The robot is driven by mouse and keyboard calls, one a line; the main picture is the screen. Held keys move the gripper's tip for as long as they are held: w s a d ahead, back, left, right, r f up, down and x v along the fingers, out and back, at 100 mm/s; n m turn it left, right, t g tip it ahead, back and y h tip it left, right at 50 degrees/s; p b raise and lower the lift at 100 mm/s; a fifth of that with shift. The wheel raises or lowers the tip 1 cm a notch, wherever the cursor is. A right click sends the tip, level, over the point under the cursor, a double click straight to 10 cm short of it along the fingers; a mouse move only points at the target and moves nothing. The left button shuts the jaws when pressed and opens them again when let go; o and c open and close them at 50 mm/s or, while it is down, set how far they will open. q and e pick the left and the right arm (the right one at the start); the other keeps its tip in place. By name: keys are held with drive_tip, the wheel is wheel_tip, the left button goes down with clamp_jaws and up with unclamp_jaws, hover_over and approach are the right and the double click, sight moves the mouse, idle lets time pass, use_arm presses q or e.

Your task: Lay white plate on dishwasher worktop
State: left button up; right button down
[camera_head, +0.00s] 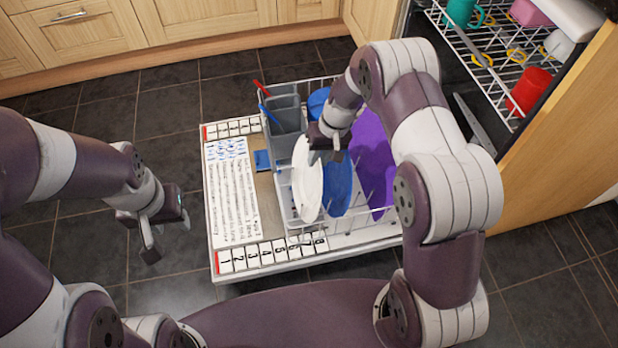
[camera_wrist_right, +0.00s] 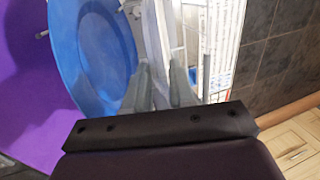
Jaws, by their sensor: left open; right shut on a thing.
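The white plate (camera_head: 307,180) stands on edge in the lower dishwasher rack (camera_head: 345,236), left of a blue plate (camera_head: 338,187). My right gripper (camera_head: 322,150) is shut on its upper edge. In the right wrist view the white plate (camera_wrist_right: 156,35) shows edge-on between the fingers (camera_wrist_right: 160,88), with the blue plate (camera_wrist_right: 92,50) beside it on the left. My left gripper (camera_head: 152,238) is open and empty over the floor at the left. I cannot make out the dishwasher worktop in these views.
A purple plate (camera_head: 374,165) stands right of the blue plate. A grey cutlery basket (camera_head: 284,125) holds red and blue handles. The upper rack (camera_head: 490,70) at the right holds a red cup (camera_head: 530,90) and a teal mug (camera_head: 462,12). Open tiled floor lies at the left.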

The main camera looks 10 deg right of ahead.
drive_tip(key=a+p+v, duration=0.2)
drive_tip(key=p+v, duration=1.5)
drive_tip(key=v, duration=0.4)
drive_tip(key=shift+r, duration=0.2)
drive_tip(key=shift+s, duration=0.1)
